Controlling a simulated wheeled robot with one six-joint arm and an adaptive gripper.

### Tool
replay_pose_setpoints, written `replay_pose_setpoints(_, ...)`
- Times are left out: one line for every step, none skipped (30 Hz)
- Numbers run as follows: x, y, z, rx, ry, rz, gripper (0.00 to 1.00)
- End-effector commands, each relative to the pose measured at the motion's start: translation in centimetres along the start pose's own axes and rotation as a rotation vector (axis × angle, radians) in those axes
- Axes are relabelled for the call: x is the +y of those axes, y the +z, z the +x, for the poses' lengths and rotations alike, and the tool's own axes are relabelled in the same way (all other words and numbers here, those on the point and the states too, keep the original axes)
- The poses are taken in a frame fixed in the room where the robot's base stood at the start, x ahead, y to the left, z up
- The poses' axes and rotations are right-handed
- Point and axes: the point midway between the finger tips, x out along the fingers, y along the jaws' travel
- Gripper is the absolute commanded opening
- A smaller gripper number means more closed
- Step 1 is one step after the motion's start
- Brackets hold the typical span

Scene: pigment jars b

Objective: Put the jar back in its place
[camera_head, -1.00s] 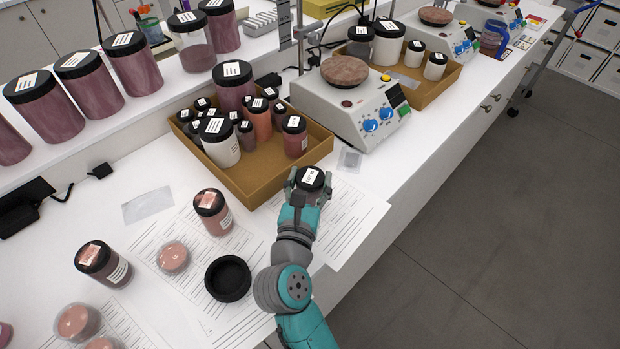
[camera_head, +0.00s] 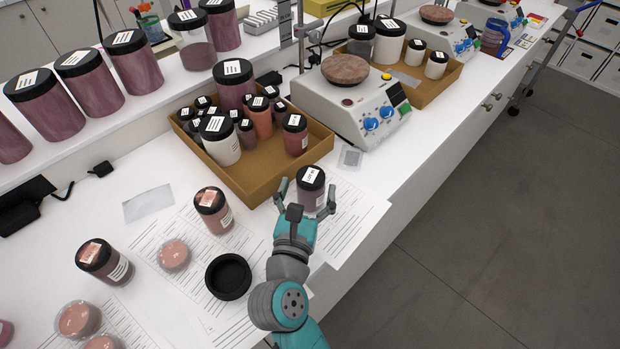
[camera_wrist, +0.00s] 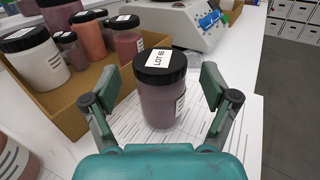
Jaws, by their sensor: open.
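The jar (camera_head: 311,188) has a black lid with a white label and a dusky mauve body. It stands upright on a printed sheet on the bench, just outside the cardboard tray (camera_head: 255,197). My gripper (camera_head: 307,205) is open, with one finger on each side of the jar. In the wrist view both fingers of my gripper (camera_wrist: 172,95) are apart from the jar. The tray holds several jars, with bare floor at its front corner.
A stirrer device (camera_head: 355,105) stands behind right. The bench edge drops off at right.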

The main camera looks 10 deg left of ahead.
Motion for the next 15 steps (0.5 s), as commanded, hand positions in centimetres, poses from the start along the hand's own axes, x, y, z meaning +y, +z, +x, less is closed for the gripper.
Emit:
replay_pose_setpoints(0.1,-0.1,-1.2,0.003,0.005,-0.002,0.86)
replay_pose_setpoints(0.2,-0.1,-1.8,0.001,0.006,-0.001,0.86)
replay_pose_setpoints(0.2,-0.1,-2.7,0.002,0.005,-0.001,0.86)
replay_pose_setpoints(0.1,-0.1,-3.3,0.002,0.005,-0.001,0.86)
replay_pose_setpoints(0.2,-0.1,-4.0,0.001,0.006,-0.001,0.86)
replay_pose_setpoints(0.1,-0.1,-4.7,0.002,0.005,-0.001,0.86)
replay_pose_setpoints(0.2,-0.1,-5.3,0.002,0.006,-0.001,0.86)
replay_pose_setpoints(0.1,-0.1,-5.8,0.001,0.005,-0.001,0.86)
replay_pose_setpoints(0.1,0.0,-6.4,0.001,0.005,0.0,0.86)
replay_pose_setpoints(0.1,-0.1,-6.8,0.001,0.004,0.0,0.86)
replay_pose_setpoints(0.1,-0.1,-7.2,0.001,0.004,-0.001,0.86)
replay_pose_setpoints(0.1,-0.1,-7.6,0.001,0.004,-0.002,0.86)
replay_pose_setpoints(0.1,-0.1,-7.9,0.002,0.003,-0.001,0.86)
replay_pose_setpoints(0.1,-0.1,-8.2,0.002,0.003,-0.001,0.86)
replay_pose_setpoints(0.1,0.0,-8.4,0.001,0.003,0.0,0.86)
